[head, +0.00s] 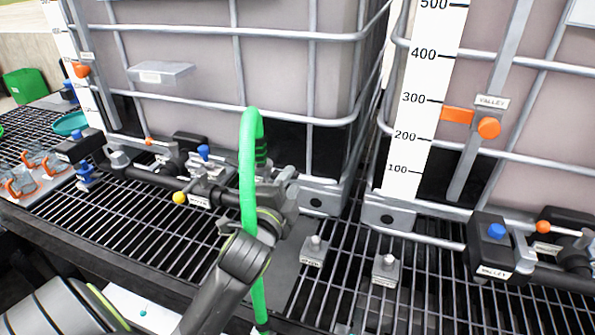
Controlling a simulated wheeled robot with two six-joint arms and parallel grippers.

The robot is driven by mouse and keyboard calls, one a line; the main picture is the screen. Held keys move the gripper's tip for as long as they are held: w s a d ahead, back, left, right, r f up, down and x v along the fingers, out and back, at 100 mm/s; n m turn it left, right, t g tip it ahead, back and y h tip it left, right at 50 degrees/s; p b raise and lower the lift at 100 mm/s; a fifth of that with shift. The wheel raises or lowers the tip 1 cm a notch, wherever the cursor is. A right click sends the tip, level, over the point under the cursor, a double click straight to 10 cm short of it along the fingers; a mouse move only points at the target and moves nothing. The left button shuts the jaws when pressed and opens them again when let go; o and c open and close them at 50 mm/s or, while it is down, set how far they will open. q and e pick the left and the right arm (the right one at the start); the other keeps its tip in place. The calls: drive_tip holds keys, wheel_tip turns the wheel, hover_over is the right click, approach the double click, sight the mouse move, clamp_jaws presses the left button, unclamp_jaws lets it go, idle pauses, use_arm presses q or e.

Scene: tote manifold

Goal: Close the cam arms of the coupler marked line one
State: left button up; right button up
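A bright green hose (247,180) rises from the bottom edge, loops over and comes down at a dark ribbed end (262,155) behind my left gripper. My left gripper (282,185) is at the hose's lower end, above the grating. Its fingers are small and partly hidden, so I cannot tell whether they are open or shut. The coupler and its cam arms are mostly hidden behind the gripper and hose; I cannot make out their position. No label reading line one is legible. My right gripper is not in view.
Dark pipework with a yellow-knobbed handle (180,198) and a blue knob (203,151) runs left of the hose. Two grey tagged blocks (314,252) (386,270) stand on the grating (345,290). A blue-knobbed valve (492,245) is at right. Caged totes (215,65) stand behind.

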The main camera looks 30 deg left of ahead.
sight(293, 178)
use_arm(q)
drive_tip(key=shift+x, duration=2.65)
clamp_jaws()
